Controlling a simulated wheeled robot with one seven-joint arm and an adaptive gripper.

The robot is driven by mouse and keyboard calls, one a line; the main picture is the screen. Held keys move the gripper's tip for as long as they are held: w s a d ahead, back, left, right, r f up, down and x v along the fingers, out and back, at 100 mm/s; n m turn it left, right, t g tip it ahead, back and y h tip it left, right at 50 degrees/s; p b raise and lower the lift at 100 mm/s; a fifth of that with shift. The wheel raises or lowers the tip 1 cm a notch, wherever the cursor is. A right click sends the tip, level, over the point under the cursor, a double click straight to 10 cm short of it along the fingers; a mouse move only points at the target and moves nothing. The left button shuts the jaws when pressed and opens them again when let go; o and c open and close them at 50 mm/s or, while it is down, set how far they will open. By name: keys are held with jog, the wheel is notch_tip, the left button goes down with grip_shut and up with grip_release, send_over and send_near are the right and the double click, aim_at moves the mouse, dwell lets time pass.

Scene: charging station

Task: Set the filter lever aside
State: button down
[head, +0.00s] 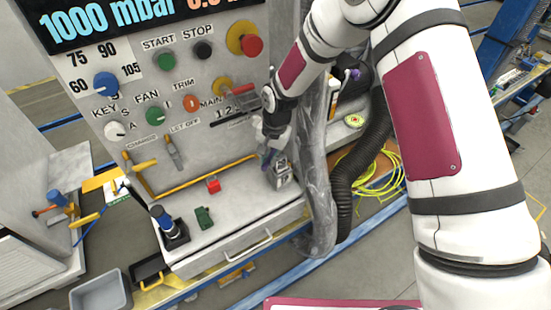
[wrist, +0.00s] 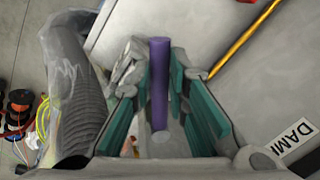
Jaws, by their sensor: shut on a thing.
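The filter lever, seen as a purple rod (wrist: 159,85), stands between the teal pads of my gripper (wrist: 160,100) in the wrist view. In the head view my gripper (head: 270,150) points down over the right end of the station's shelf, with a bit of purple at its tips. My gripper is shut on the rod. A small grey metal block (head: 282,176) is right below the tips on the shelf. I cannot tell whether the rod still touches it.
On the shelf (head: 236,200) are a red block (head: 213,185), a green block (head: 204,217) and a blue-topped black lever (head: 168,226). A yellow rod (head: 205,178) runs along the panel's foot. A wrapped grey pipe (head: 319,190) stands close right of my gripper. A grey bin (head: 101,291) is lower left.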

jog(key=w+a+m+b, duration=0.1)
jog(key=w+a+m, duration=0.3)
jog(key=m, duration=0.4)
jog(key=shift+a+m+t+h+b, duration=0.3)
jog(key=shift+a+t+h+b, duration=0.05)
jog(key=shift+a+t+h, duration=0.1)
jog(key=c, duration=1.5)
grip_release()
jog(key=shift+c, duration=0.2)
jog(key=shift+r, duration=0.1)
notch_tip(320, 180, up, 12)
jog(key=s, duration=0.1)
jog(key=shift+s+d, duration=0.25)
jog(key=shift+d, duration=0.15)
